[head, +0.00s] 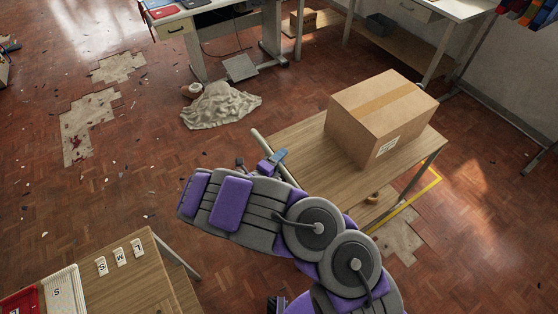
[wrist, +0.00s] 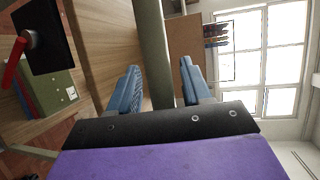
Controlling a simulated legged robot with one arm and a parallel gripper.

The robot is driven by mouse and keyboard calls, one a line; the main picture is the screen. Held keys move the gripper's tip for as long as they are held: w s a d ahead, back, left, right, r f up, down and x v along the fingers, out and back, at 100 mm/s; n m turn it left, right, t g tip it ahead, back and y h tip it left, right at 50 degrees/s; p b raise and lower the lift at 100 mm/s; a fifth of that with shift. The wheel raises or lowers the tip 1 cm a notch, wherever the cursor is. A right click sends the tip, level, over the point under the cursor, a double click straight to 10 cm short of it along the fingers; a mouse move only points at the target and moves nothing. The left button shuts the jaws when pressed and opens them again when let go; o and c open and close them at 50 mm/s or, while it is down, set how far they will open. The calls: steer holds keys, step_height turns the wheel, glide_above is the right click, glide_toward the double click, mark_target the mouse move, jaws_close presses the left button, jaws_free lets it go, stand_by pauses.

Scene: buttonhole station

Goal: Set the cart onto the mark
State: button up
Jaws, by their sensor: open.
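The cart (head: 296,142) has a wooden top with a cardboard box (head: 360,125) on it. Its pale grey-green handle bar (head: 266,150) runs along its left end. A yellow line (head: 412,202) on the floor, apparently the mark, shows beyond the cart's lower right side; the rest of it is hidden. My gripper (head: 272,163) is at the handle. In the wrist view its blue fingers (wrist: 163,85) are open, one on each side of the bar (wrist: 151,45). I cannot tell whether they touch it.
A wooden table (head: 125,280) with letter cards is at the lower left. A crumpled cloth (head: 222,106) lies on the floor beyond the cart. A desk (head: 200,10) and a bench (head: 440,8) stand at the back. The parquet floor left of the cart is mostly clear, with small debris.

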jaws_close()
stand_by(0.5)
steer(key=shift+f, duration=0.1)
